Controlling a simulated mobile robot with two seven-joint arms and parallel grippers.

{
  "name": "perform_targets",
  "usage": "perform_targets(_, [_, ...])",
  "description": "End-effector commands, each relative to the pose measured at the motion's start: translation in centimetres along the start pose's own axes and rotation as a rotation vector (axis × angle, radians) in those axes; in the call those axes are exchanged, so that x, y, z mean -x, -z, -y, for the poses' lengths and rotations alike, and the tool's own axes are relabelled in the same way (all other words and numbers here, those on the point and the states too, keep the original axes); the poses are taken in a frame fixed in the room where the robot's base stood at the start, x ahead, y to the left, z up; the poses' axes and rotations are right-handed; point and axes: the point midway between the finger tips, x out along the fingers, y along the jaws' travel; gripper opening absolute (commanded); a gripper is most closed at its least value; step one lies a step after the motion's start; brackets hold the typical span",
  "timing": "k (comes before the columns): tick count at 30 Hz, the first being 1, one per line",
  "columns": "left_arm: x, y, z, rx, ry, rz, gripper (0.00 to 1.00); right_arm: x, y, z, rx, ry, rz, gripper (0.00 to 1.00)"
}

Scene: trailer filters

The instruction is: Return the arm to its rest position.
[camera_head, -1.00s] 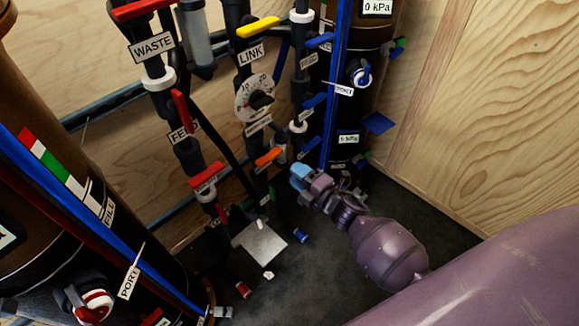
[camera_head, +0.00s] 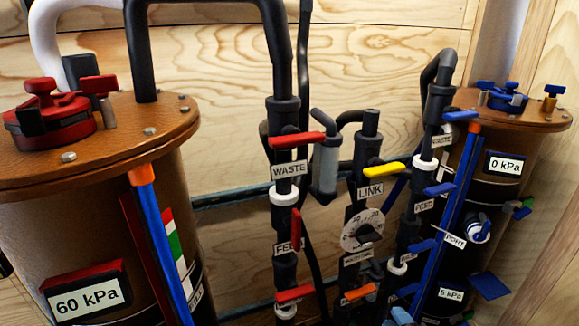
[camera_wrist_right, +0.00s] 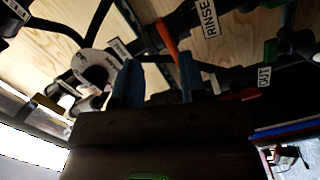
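My right gripper's light blue tip (camera_head: 401,315) just shows at the bottom edge of the head view, low by the pipes. The rest of that arm is out of that frame. In the right wrist view its two blue fingers (camera_wrist_right: 158,84) stand apart, with a clear gap and nothing held between them. An orange valve handle (camera_wrist_right: 167,36) lies beyond the gap. I cannot tell from the dark wrist picture whether anything touches the fingers. My left gripper is not in view.
A brown tank (camera_head: 60,220) reading 60 kPa stands at left; another (camera_head: 510,195) reading 0 kPa stands at right. Between them are black pipes with a red waste handle (camera_head: 296,140), a yellow link handle (camera_head: 384,171) and a dial (camera_head: 362,231). Plywood walls (camera_head: 215,95) stand behind.

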Motion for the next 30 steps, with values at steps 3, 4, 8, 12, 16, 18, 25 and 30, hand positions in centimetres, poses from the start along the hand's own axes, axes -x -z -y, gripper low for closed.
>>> perform_targets(3, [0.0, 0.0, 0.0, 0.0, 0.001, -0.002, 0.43, 0.1, 0.3, -1.6, -0.192, -0.011, 0.063, 0.38])
perform_targets(4, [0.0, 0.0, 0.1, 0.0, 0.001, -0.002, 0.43, 0.4, 0.4, -1.8, -0.241, -0.01, 0.08, 0.38])
perform_targets(8, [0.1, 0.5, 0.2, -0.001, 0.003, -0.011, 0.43, 2.6, 0.8, -2.5, -0.466, 0.004, 0.159, 0.38])
perform_targets(12, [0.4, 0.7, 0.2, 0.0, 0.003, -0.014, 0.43, 5.8, 1.3, -2.6, -0.685, 0.032, 0.241, 0.38])
perform_targets(16, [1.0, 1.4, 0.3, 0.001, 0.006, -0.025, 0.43, 9.8, 2.3, -2.4, -0.88, 0.069, 0.321, 0.38])
perform_targets(18, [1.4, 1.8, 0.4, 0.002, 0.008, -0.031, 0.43, 12.4, 3.0, -2.2, -0.98, 0.093, 0.367, 0.38])
perform_targets(25, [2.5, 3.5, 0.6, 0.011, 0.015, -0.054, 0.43, 20.8, 5.2, -1.6, -1.177, 0.155, 0.488, 0.38])
perform_targets(30, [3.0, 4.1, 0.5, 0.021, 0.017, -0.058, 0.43, 25.6, 5.6, -0.6, -1.203, 0.18, 0.56, 0.38])
